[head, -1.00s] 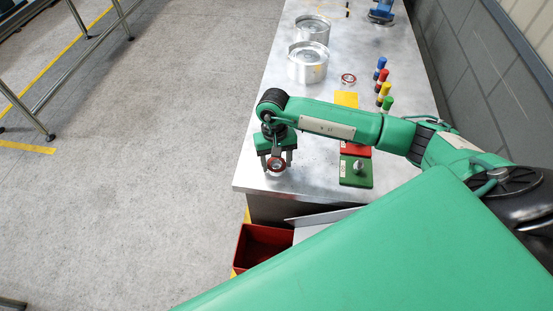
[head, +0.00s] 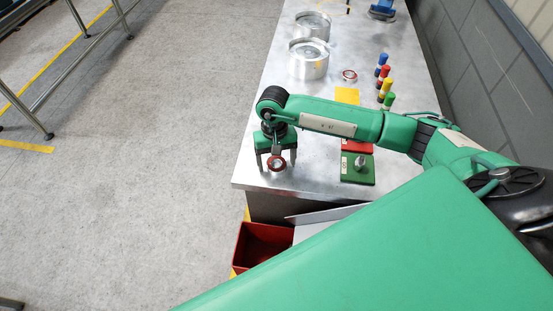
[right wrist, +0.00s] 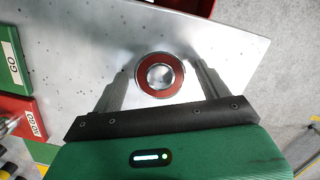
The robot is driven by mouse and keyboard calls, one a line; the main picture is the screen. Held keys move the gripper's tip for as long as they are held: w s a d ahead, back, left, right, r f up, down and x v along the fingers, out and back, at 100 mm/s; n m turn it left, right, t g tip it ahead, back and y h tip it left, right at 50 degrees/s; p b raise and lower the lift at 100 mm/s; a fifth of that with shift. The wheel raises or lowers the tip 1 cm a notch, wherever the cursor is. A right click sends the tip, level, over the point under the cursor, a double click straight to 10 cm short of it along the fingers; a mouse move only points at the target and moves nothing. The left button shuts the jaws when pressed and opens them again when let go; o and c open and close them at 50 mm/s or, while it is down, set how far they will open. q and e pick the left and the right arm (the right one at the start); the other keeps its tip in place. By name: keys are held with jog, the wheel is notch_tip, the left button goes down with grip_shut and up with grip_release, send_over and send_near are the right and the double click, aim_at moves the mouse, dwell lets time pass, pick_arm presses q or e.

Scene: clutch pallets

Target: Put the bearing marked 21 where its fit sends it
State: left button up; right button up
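A bearing with a dark red ring and metal centre (head: 277,164) lies on the metal table near its front left corner; it also shows in the right wrist view (right wrist: 159,75). I cannot read any number on it. My right gripper (head: 276,162) is over it, with its fingers apart on either side and small gaps to the ring in the right wrist view (right wrist: 160,80). A second red-ringed bearing (head: 349,76) lies farther back. A green GO plate (head: 358,178) carries a metal post. A red NO GO plate (right wrist: 22,122) lies beside it. My left gripper is not in view.
Two silver drums (head: 308,66) stand at the back left. A yellow plate (head: 347,96) and several coloured pegs (head: 384,77) are on the right. A red bin (head: 262,245) is below the table's front edge. A wall borders the right side.

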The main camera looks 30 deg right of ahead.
aim_at(275, 158)
jog(key=shift+r+p, duration=0.95)
jog(key=shift+p, duration=0.15)
jog(key=shift+w+d+r+b, duration=0.1)
jog(key=shift+w+r+b, duration=0.15)
jog(key=shift+r+b, duration=0.5)
notch_tip(275, 158, up, 10)
jog(key=w+b, duration=0.1)
jog(key=b, duration=0.2)
jog(key=shift+w+d+f+b, duration=0.15)
jog(key=shift+w+b, duration=0.1)
jog(key=shift+b, duration=0.1)
jog(key=shift+s+f, duration=0.1)
